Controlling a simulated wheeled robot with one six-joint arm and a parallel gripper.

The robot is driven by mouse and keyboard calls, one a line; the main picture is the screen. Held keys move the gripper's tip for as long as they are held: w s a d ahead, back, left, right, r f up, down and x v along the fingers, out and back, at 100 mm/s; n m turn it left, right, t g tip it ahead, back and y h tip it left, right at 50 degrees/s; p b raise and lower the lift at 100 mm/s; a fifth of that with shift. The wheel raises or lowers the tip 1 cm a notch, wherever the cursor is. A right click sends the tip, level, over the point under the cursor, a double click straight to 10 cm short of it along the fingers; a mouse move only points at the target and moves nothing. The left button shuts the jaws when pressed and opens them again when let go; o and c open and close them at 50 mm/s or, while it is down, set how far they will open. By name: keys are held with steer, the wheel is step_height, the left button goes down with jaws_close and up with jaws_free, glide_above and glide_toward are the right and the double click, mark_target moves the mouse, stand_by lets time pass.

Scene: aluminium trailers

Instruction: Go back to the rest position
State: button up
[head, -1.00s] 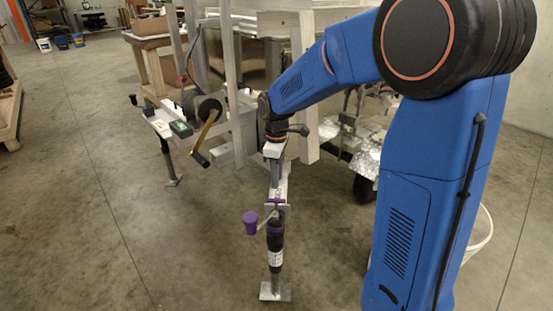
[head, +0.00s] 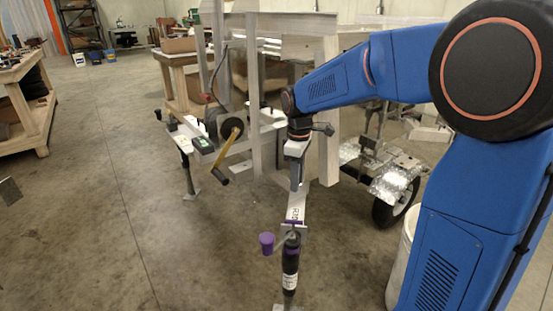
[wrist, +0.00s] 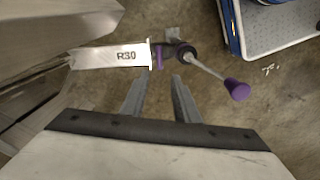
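My gripper (head: 297,184) hangs from my blue arm, fingers down, above the trailer's front bar marked R30 (head: 295,213). In the wrist view my gripper (wrist: 159,82) shows two grey fingers apart with nothing between them. The R30 bar (wrist: 95,54) and the jack (wrist: 183,55) with a purple knob (wrist: 237,88) lie beyond the fingertips. In the head view the upright black jack (head: 290,262) stands at the bar's near end, its purple knob (head: 267,244) to the left.
The aluminium trailer frame (head: 328,110) rises close behind my gripper. A winch with a yellow handle (head: 230,160) is left of it. A trailer wheel (head: 397,205) and a white bucket (head: 402,262) are to the right. Wooden workbenches (head: 25,100) stand at left; floor between is open.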

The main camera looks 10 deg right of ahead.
steer(key=s+d+r+m+t, duration=0.1)
steer(key=s+d+r+m, duration=0.15)
steer(key=s, duration=0.55)
steer(key=s+d+r+m+t, duration=0.1)
steer(key=s+d+r+m, duration=0.15)
steer(key=s, duration=0.45)
steer(key=s+d+f+m+t, duration=0.1)
steer(key=s+m, duration=0.2)
steer(key=s, duration=0.4)
steer(key=s+d+f+m+t, duration=0.1)
steer(key=s+f+m, duration=0.1)
steer(key=s, duration=0.6)
steer(key=shift+d+f+m+t, duration=0.15)
steer(key=shift+d+m+t, duration=0.2)
steer(key=shift+m, duration=0.45)
